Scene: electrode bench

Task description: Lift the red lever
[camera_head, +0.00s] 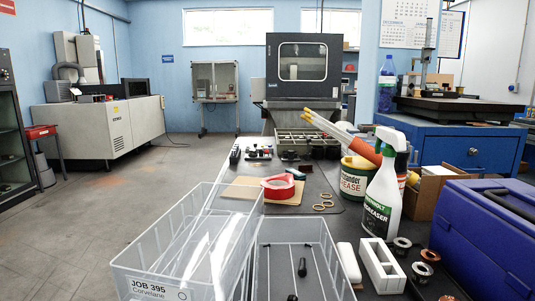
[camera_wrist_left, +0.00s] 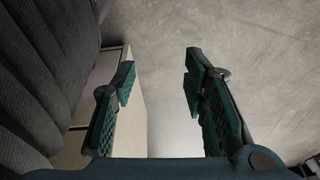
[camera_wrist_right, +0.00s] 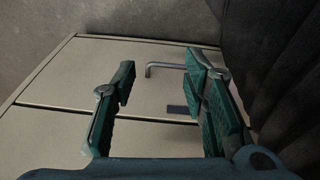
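I cannot clearly make out a red lever in any view. A small panel with short upright parts (camera_head: 258,153) stands far back on the bench in the head view; its parts are too small to tell apart. My left gripper (camera_wrist_left: 160,77) is open and empty in the left wrist view, above grey floor and beside a beige panel. My right gripper (camera_wrist_right: 161,79) is open and empty in the right wrist view, in front of beige drawer fronts with a metal handle (camera_wrist_right: 163,68). Neither gripper shows in the head view.
A spray bottle (camera_head: 383,195), a green grease tub (camera_head: 356,178), a white block (camera_head: 381,266), several metal rings and a blue case (camera_head: 485,240) crowd the right.

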